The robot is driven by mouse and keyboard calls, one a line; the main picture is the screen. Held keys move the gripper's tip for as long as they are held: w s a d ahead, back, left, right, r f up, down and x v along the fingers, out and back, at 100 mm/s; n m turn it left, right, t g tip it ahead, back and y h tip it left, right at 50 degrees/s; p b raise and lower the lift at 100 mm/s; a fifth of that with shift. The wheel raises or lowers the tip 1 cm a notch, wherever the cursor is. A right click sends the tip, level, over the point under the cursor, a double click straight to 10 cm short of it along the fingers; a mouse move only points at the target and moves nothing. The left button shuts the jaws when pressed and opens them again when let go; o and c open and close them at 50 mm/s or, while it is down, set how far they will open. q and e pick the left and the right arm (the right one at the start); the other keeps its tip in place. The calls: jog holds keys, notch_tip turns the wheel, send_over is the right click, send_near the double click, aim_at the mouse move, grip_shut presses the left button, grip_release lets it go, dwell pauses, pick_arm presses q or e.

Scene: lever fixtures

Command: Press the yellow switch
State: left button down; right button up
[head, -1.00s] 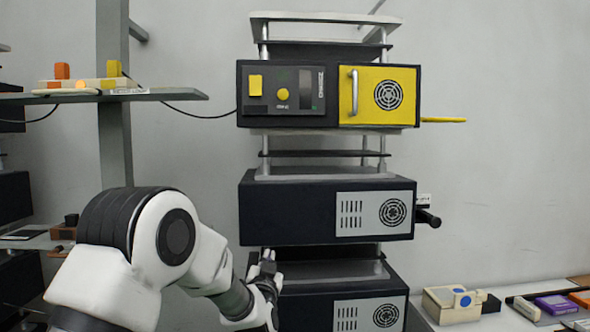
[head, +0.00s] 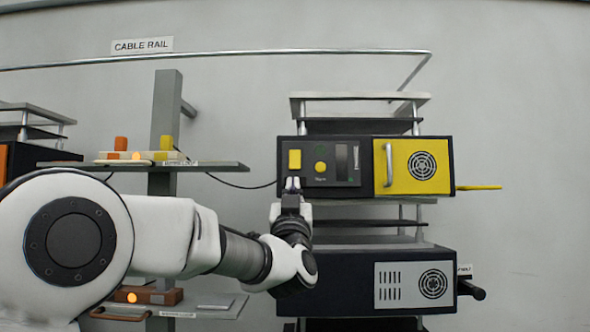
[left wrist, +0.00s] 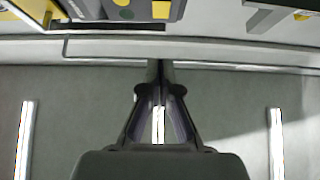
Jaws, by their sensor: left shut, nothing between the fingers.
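The yellow switch (head: 294,159) is a small upright rectangle on the left of the dark panel of the upper box, beside a round yellow knob (head: 320,166). It also shows at the top edge of the left wrist view (left wrist: 161,9). My left gripper (head: 292,184) points up at the panel, with its fingertips just below the switch in the head view. I cannot tell how far the tips are from the panel face. In the left wrist view the fingers (left wrist: 159,68) are together and empty, apart from the switch in the picture. My right gripper is not in view.
A yellow door with a handle (head: 389,165) is right of the panel. A lower black box (head: 350,281) stands beneath. A shelf (head: 215,166) with orange and yellow blocks is at left. A cable rail (head: 300,52) runs overhead.

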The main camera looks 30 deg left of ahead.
aim_at(295, 162)
pick_arm(q)
jog(key=p+x, duration=0.2)
jog(key=x, duration=0.2)
jog(key=f+p+x, duration=0.1)
jog(key=p+x, duration=0.1)
jog(key=x, duration=0.2)
jog(key=w+a+f+p+x, duration=0.1)
jog(key=p+x, duration=0.2)
jog(key=x, duration=0.1)
jog(key=shift+w, duration=0.1)
jog(key=shift+w+a+f, duration=0.2)
jog(key=shift+w+f, duration=0.1)
jog(key=shift+w, duration=0.05)
jog(key=shift+s+d+r, duration=0.1)
jog(key=shift+s, duration=0.05)
